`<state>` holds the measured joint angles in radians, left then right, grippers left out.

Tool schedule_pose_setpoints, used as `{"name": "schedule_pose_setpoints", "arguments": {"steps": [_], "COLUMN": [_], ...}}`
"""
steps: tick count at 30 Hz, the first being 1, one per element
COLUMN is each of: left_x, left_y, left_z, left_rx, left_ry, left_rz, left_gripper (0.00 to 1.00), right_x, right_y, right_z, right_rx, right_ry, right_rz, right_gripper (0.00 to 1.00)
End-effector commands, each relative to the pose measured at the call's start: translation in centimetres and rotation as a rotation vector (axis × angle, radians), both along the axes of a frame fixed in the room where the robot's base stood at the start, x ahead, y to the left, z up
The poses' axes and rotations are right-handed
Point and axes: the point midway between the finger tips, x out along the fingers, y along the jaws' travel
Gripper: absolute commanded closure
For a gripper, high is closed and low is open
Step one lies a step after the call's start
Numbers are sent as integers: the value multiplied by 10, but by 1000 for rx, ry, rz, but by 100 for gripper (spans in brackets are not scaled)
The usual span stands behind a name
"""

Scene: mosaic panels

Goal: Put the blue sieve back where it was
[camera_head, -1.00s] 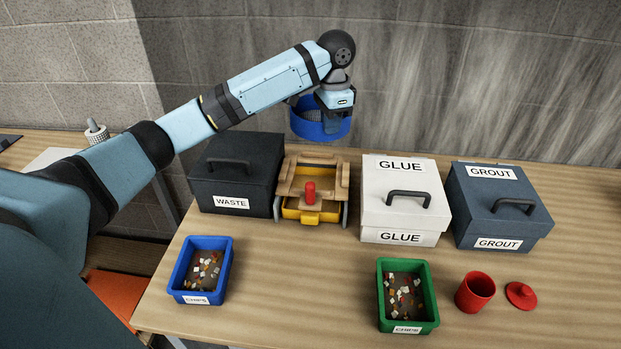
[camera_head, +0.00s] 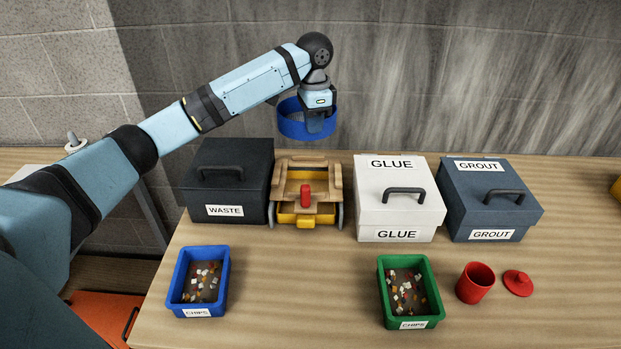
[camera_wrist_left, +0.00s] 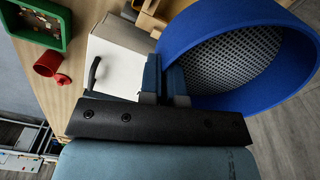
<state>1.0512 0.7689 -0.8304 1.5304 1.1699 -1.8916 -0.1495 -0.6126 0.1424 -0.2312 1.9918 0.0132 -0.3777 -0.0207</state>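The blue sieve (camera_head: 291,122) is a round blue ring with a grey mesh. It hangs in the air above and behind the wooden frame with the yellow drawer (camera_head: 306,196). My left gripper (camera_head: 316,124) is shut on the sieve's rim. In the left wrist view the sieve (camera_wrist_left: 222,30) fills the upper right, with its mesh showing, and the fingers of my left gripper (camera_wrist_left: 166,78) pinch its wall. My right gripper is not in either view.
A dark WASTE box (camera_head: 228,180), a white GLUE box (camera_head: 400,215) and a grey-blue GROUT box (camera_head: 490,215) stand in the back row. In front are a blue chips bin (camera_head: 177,285), a green chips bin (camera_head: 385,295), a red cup (camera_head: 474,285) and a red lid (camera_head: 518,283).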

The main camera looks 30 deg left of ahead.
Motion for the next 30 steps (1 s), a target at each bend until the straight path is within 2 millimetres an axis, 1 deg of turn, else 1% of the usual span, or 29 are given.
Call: {"name": "schedule_pose_setpoints", "arguments": {"steps": [1, 3, 9, 12, 15, 20, 23, 26, 27, 30], "left_x": [-1, -1, -1, -1, 0, 0, -1, -1, -1, -1], "left_y": [0, 1, 0, 0, 0, 0, 0, 0, 0, 0], "left_z": [-14, -33, -86, -108, -123, -134, -144, -153, -159, -169], "left_rx": [2, 1, 2, 0, 1, 1, 1, 0, 0, 1], "left_ry": [5, 6, 5, 4, 1, 1, 2, 4, 4, 1], "left_rz": [1, 1, 0, 1, 1, 0, 0, 1, 1, 0], "left_gripper": [100, 100, 100, 100, 100, 100, 100, 100, 100, 100], "right_x": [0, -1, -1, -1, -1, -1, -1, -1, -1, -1], "right_y": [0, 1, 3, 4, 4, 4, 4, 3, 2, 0], "right_z": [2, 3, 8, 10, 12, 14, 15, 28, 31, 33], "right_rx": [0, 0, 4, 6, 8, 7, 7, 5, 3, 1], "right_ry": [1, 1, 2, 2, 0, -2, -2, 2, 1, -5], "right_rz": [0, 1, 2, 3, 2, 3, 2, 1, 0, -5], "right_gripper": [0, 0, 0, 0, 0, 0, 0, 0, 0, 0]}}
